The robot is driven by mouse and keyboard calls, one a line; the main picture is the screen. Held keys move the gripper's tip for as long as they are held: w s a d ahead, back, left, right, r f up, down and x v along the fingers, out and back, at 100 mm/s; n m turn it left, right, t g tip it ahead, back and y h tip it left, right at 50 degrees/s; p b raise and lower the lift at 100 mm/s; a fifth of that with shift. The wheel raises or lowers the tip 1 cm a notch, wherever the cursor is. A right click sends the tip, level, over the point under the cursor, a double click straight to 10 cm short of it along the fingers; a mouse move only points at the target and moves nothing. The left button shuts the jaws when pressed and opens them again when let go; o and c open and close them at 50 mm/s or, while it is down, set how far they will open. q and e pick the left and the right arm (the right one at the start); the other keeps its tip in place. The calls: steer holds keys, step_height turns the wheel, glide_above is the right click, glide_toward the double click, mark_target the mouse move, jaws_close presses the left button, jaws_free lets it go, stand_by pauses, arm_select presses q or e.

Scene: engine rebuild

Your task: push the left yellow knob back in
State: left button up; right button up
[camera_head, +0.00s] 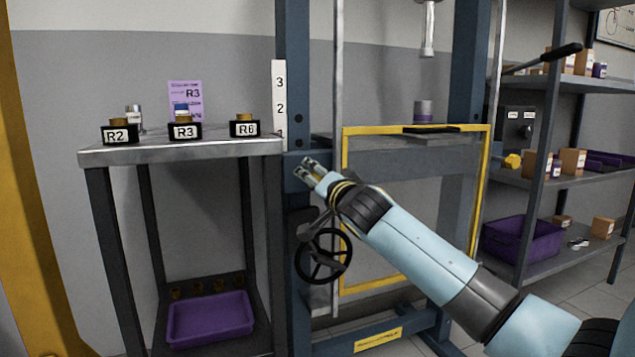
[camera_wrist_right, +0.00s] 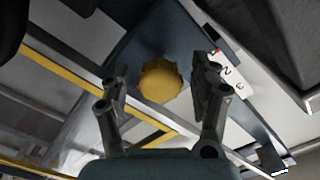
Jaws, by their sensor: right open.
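The left yellow knob (camera_wrist_right: 160,80) is a round, ribbed knob on the blue post of the press, seen in the right wrist view. It lies between the two fingers of my right gripper (camera_wrist_right: 160,92) in that picture. I cannot tell whether the fingers touch it. In the head view my right gripper (camera_head: 312,168) is at the left post of the press, and the knob is hidden there. The gripper is open. A second yellow knob (camera_head: 512,161) shows on the right side of the press. My left gripper is not in view.
A handwheel (camera_head: 323,256) sits just below my right gripper. The press has a yellow-edged guard frame (camera_head: 417,130). A metal table (camera_head: 215,148) with labelled holders R2, R3 and R6 stands to the left. Shelves with a purple bin (camera_head: 522,240) stand to the right.

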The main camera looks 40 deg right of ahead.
jaws_close()
steer(key=shift+w+d, duration=0.1)
steer(key=shift+w, duration=0.25)
steer(key=shift+b+x, duration=0.4)
steer(key=shift+x, duration=0.65)
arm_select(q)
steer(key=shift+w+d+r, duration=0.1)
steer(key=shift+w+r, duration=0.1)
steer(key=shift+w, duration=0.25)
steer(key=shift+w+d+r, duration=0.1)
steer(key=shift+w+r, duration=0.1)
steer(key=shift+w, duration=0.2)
arm_select(e)
steer(key=shift+r, duration=0.1)
steer(key=shift+c, duration=2)
jaws_free()
steer(key=o, duration=0.4)
steer(key=shift+w, duration=0.1)
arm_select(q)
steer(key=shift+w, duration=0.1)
